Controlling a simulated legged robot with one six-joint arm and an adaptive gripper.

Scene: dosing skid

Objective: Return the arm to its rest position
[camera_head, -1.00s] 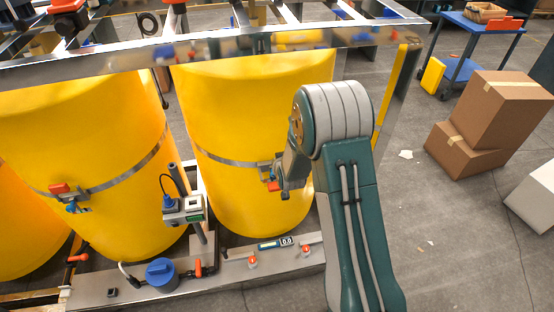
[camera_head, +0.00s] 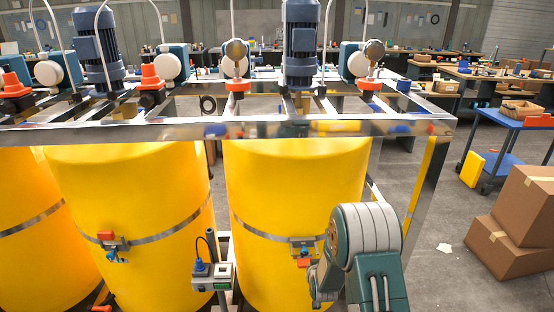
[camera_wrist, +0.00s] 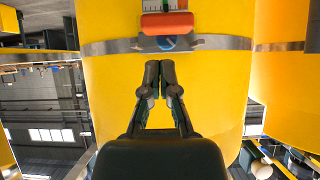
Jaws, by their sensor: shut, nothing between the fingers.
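My arm (camera_head: 368,240) is folded up at the lower right of the head view, in front of the right yellow tank (camera_head: 292,180). In the wrist view my gripper (camera_wrist: 160,72) has its fingertips together with nothing between them. It points at a yellow tank wall (camera_wrist: 205,90), just short of a metal band (camera_wrist: 110,46) and a red-handled valve (camera_wrist: 167,23) in that picture. The fingers look apart from the valve. In the head view the gripper itself is mostly hidden by the arm.
A steel frame rail (camera_head: 200,130) crosses above the tanks, with pumps and blue motors (camera_head: 300,45) on top. A small switch box (camera_head: 213,277) stands between two tanks. Cardboard boxes (camera_head: 515,225) and a blue cart (camera_head: 510,120) are at right, with open floor between.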

